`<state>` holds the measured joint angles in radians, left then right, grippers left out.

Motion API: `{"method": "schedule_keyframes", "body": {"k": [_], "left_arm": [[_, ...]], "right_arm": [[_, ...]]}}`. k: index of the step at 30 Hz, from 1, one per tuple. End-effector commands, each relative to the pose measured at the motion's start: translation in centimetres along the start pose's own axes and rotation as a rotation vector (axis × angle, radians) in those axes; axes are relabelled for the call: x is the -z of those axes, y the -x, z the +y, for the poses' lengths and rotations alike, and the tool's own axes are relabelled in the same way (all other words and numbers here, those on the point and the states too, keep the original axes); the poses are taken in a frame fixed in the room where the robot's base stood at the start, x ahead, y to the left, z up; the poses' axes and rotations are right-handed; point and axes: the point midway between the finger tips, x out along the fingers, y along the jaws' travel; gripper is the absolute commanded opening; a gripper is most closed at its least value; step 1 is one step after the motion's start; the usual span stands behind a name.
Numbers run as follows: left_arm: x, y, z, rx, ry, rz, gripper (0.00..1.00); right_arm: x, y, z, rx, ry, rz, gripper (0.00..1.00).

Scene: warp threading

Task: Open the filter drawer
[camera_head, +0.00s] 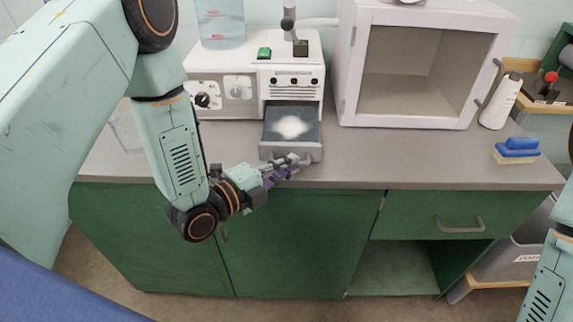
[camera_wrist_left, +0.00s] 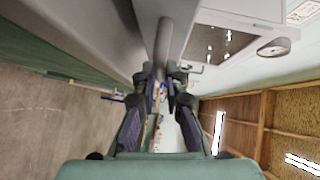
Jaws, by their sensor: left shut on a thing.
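The filter drawer (camera_head: 312,151) is pulled out from the front of the white machine (camera_head: 292,86). Its dark inside shows, with a pale white patch in the middle. My left gripper (camera_head: 293,162) is at the drawer's front, low on the grey front panel. In the left wrist view, the gripper (camera_wrist_left: 162,82) is shut on a round grey bar, the drawer handle (camera_wrist_left: 165,42). In the head view the fingers hide most of the handle. My right gripper is out of view.
The grey counter (camera_head: 400,168) is clear right of the drawer. A white cabinet with a window (camera_head: 410,65) stands to the right of the machine. A white bottle (camera_head: 500,102) and a blue brush (camera_head: 517,148) sit farther right. Green cupboards (camera_head: 300,238) are below.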

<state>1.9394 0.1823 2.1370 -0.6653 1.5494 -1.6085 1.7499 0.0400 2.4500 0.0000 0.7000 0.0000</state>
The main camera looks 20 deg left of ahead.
Motion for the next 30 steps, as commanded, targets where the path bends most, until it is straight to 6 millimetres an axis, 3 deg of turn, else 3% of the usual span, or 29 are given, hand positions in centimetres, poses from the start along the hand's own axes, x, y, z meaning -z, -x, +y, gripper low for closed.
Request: {"method": "schedule_keyframes", "body": {"k": [1, 2, 9, 20, 30], "left_arm": [[-0.1, 0.0, 0.0, 0.0, -0.001, -0.003, 0.0], [-0.1, 0.0, 0.0, 0.0, -0.001, -0.003, 0.13], [0.0, 0.0, 0.0, 0.001, -0.001, -0.002, 0.34], [-0.1, 0.3, 0.0, 0.001, 0.001, -0.003, 0.34], [-0.1, 4.1, -0.1, 0.001, 0.003, -0.006, 0.34]], "right_arm": [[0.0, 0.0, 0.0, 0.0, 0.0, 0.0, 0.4], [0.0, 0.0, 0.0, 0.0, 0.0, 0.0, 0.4], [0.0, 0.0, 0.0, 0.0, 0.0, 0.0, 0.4], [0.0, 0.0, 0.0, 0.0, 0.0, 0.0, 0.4], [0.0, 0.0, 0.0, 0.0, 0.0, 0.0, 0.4]]}}
